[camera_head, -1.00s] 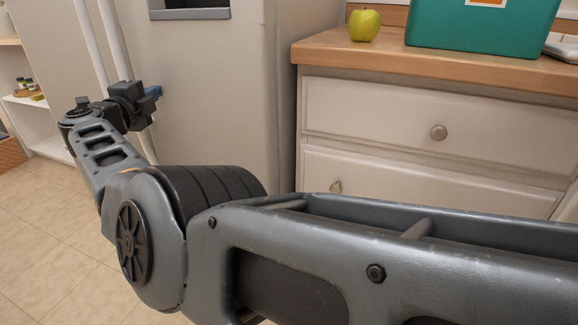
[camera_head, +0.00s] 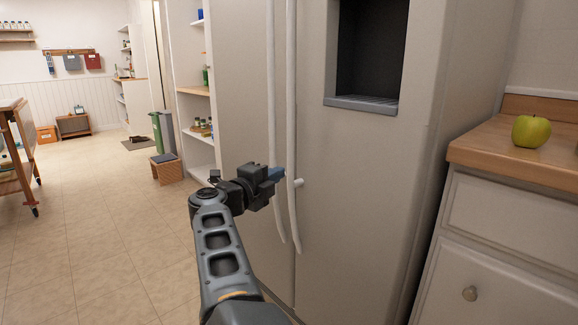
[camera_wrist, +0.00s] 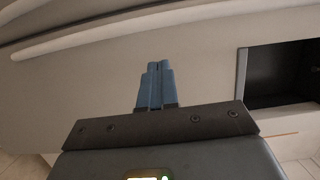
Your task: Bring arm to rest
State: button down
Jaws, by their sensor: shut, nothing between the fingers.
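My arm reaches forward from the bottom of the head view, ending at my gripper (camera_head: 277,174) in front of the refrigerator (camera_head: 350,190). The gripper appears close to the fridge's long white door handles (camera_head: 292,120); I cannot tell whether it touches them. In the wrist view my gripper's blue fingers (camera_wrist: 155,84) are together, with nothing between them. The pale fridge door (camera_wrist: 90,80) fills the background there, with the dark dispenser recess (camera_wrist: 280,75) at right.
A wooden counter (camera_head: 490,150) with a green apple (camera_head: 531,131) stands at right, above white drawers (camera_head: 500,225). Shelves (camera_head: 196,90) stand left of the fridge. A wooden cart (camera_head: 15,150) is at far left. The tiled floor (camera_head: 100,230) between is open.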

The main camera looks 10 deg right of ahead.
jog(key=s+d+f+n+t, duration=0.3)
jog(key=s+d+f+n, duration=0.1)
jog(key=s+d+f, duration=0.4)
jog(key=s+d+f+n+t, duration=0.2)
jog(key=s+d+f+n, duration=0.4)
jog(key=d, duration=0.5)
jog(key=s+d+f+n+t+y, duration=0.1)
jog(key=s+f+n+y, duration=0.25)
jog(key=s, duration=0.55)
jog(key=s+d+f+n+y, duration=0.2)
jog(key=s+n+y, duration=0.15)
jog(key=s, duration=0.55)
jog(key=s+d+f+n+t+y, duration=0.15)
jog(key=s+n, duration=0.25)
jog(key=s, duration=0.5)
jog(key=s+a+r+n+g+y, duration=0.1)
jog(key=s+a+r+n+g, duration=0.15)
jog(key=s, duration=0.65)
jog(key=s+a+r+n+g+y, duration=0.1)
jog(key=s+a+r+g, duration=0.15)
jog(key=s, duration=0.65)
jog(key=s+a+r+n+g+y, duration=0.1)
jog(key=s+a+r+n+g, duration=0.15)
jog(key=s, duration=0.75)
notch_tip(320, 180, up, 22)
jog(key=m+t+p, duration=0.1)
jog(key=p, duration=2)
jog(key=shift+w+d+r+p, duration=0.25)
jog(key=shift+w+d+p, duration=0.05)
jog(key=shift+d+p, duration=0.1)
